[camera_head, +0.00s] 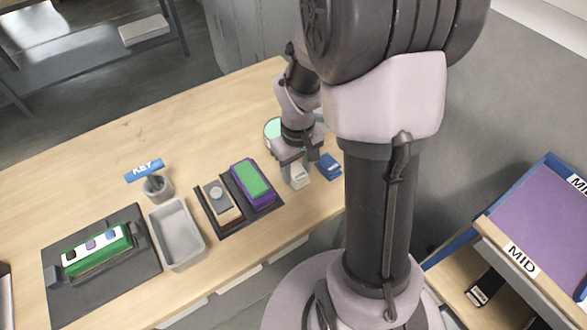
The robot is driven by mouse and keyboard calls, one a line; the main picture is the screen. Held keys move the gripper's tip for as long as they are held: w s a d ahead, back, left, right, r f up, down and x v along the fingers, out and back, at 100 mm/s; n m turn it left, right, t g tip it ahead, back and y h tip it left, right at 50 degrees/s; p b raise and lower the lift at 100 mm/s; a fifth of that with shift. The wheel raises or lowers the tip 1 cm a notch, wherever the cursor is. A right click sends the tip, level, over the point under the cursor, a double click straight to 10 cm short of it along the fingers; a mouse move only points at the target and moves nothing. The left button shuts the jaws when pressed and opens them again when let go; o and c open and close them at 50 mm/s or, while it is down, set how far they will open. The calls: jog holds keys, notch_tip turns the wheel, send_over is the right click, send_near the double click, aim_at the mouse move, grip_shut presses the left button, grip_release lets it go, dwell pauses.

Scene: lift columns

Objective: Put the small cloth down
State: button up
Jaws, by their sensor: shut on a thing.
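My gripper (298,166) points down over the table near its right end. It is shut on a small pale thing (299,178), which looks like the small cloth, though it is too small to be sure. This thing is at or just above the table top; I cannot tell if it touches. A small blue folded-looking thing (329,165) lies close to the right of my gripper. Part of it may be hidden by my arm.
On the wooden table (110,165), a dark tray (226,231) with a green-and-purple block (252,180) is left of my gripper. A round green-topped thing (272,127) stands behind my gripper.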

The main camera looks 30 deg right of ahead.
aim_at(297, 172)
jog(key=shift+f+b, duration=0.3)
jog(key=shift+f, duration=0.8)
jog(key=o, duration=1.3)
jog(key=shift+r, duration=0.1)
notch_tip(297, 172, up, 12)
jog(key=p, duration=0.6)
jog(key=s+a+r+m+t, duration=0.1)
jog(key=s+a+r+t, duration=0.1)
jog(key=a+r, duration=0.3)
jog(key=s+a+r+m+t+y, duration=0.1)
jog(key=s+a+r+m+t, duration=0.1)
jog(key=s+a+r, duration=0.2)
jog(key=s+a+r+m+t+y, duration=0.1)
jog(key=s+a+r, duration=0.4)
jog(key=shift+s+a+r+m+t, duration=0.1)
jog(key=shift+a+r+m+t, duration=0.2)
jog(key=shift+m+t, duration=0.1)
